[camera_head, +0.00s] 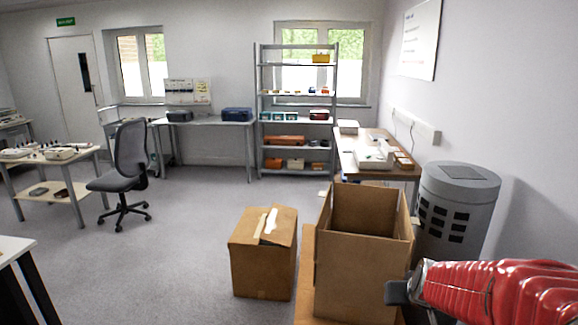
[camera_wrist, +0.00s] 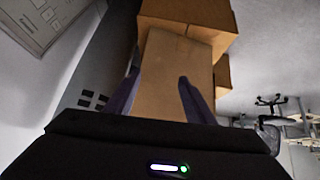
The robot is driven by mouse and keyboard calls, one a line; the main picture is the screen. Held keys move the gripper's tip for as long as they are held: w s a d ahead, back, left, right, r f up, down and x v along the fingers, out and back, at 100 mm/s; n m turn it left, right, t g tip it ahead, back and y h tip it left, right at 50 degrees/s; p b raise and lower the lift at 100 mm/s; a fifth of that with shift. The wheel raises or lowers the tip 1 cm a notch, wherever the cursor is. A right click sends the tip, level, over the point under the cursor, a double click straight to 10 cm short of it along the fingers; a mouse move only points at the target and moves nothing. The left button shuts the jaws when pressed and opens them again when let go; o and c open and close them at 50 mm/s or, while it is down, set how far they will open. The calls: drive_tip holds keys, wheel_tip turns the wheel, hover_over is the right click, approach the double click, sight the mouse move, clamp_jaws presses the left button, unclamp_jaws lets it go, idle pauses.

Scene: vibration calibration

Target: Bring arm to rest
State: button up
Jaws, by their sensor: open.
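My arm, in a red ribbed cover, comes in from the lower right of the head view. My gripper (camera_head: 397,292) is at its end, a dark shape beside the right side of the open cardboard box (camera_head: 355,270). In the wrist view my gripper (camera_wrist: 158,77) shows two dark fingers spread apart. Nothing is held between them. A brown cardboard surface (camera_wrist: 175,65) lies beyond the fingers; I cannot tell how far off it is.
A grey cylindrical bin (camera_head: 458,205) with dark vents stands close behind my arm. A second cardboard box (camera_head: 262,265) stands left of the open one. A bench (camera_head: 345,150) runs along the right wall. An office chair (camera_head: 130,165) stands left. The middle floor (camera_head: 180,240) is clear.

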drive_tip(key=s+a+r, duration=0.2)
drive_tip(key=s+a, duration=0.2)
drive_tip(key=s, duration=0.4)
drive_tip(key=s+a+r+g+y, duration=0.1)
drive_tip(key=s+a+r, duration=0.2)
drive_tip(key=s, duration=0.5)
drive_tip(key=s+a+r+n+g, duration=0.1)
drive_tip(key=s+a+r, duration=0.2)
drive_tip(key=s+a, duration=0.2)
drive_tip(key=s, duration=0.3)
drive_tip(key=shift+s+a, duration=0.2)
drive_tip(key=shift+s, duration=0.1)
